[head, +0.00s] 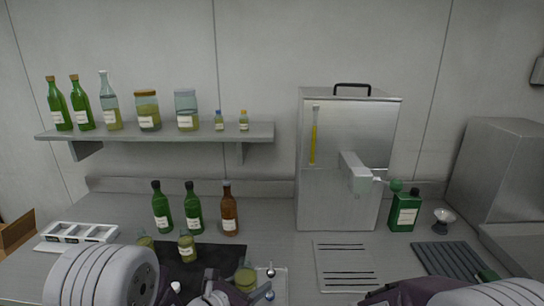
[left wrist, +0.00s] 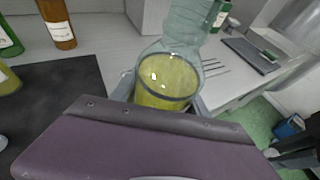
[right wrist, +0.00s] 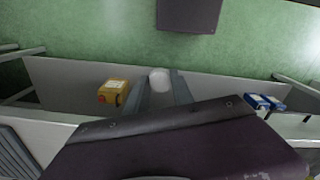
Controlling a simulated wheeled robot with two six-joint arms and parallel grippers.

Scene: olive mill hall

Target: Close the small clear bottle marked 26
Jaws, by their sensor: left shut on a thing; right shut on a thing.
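My left gripper (left wrist: 166,98) is shut on a clear bottle (left wrist: 168,80) holding yellow-green oil, with clear glass above the oil. This bottle also shows at the bottom of the head view (head: 245,279), over or beside the dark mat (head: 207,258); I cannot tell whether it touches it. No number on it can be read. My right gripper (right wrist: 160,90) is shut on a small whitish round thing (right wrist: 160,78), which may be a cap or stopper. It is away from the bottle, at the lower right of the head view, where only my arm shows.
Green and brown bottles (head: 228,211) stand behind.

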